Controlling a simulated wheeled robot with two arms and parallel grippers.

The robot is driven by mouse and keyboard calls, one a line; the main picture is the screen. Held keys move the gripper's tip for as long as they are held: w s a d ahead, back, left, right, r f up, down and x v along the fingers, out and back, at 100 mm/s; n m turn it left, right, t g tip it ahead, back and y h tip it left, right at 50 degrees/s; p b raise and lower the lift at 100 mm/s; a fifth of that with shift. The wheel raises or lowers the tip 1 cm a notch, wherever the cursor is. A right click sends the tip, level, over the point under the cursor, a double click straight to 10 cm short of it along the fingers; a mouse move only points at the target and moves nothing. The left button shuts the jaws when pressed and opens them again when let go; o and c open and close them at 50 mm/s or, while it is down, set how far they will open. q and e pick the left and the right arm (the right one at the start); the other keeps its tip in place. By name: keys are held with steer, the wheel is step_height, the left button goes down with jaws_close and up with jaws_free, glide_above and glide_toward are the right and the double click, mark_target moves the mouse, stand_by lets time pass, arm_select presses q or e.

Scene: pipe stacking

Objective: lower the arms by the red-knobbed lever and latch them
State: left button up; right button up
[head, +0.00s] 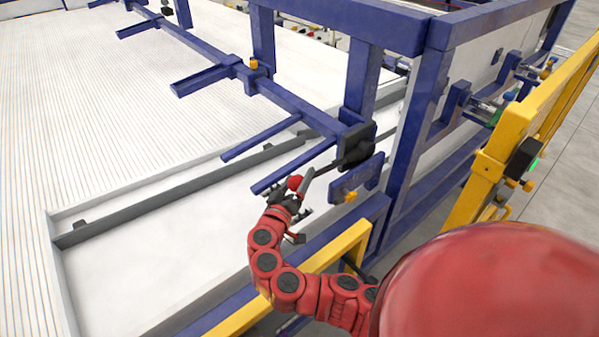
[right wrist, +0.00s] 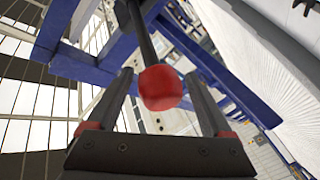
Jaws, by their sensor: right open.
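The red knob (head: 294,182) sits at the end of a dark lever (head: 329,167), which runs to a black block (head: 357,147) on the blue frame. My right gripper (head: 288,187) is at the knob. In the right wrist view the red knob (right wrist: 162,88) lies between the two open fingers of my right gripper (right wrist: 163,92); I cannot tell whether either touches it. The lever (right wrist: 142,38) extends away from it. Several blue arms (head: 262,137) stick out leftward from a long blue bar (head: 292,103). A small orange knob (head: 350,197) is on a blue plate below the lever. My left gripper is out of view.
A yellow rail (head: 325,255) and a blue beam run below my right arm. Blue posts (head: 362,80) stand right of the lever. A yellow post (head: 500,150) is further right. A white ribbed surface (head: 110,110) fills the left.

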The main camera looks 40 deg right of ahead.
steer(key=shift+x, duration=0.8)
jaws_close()
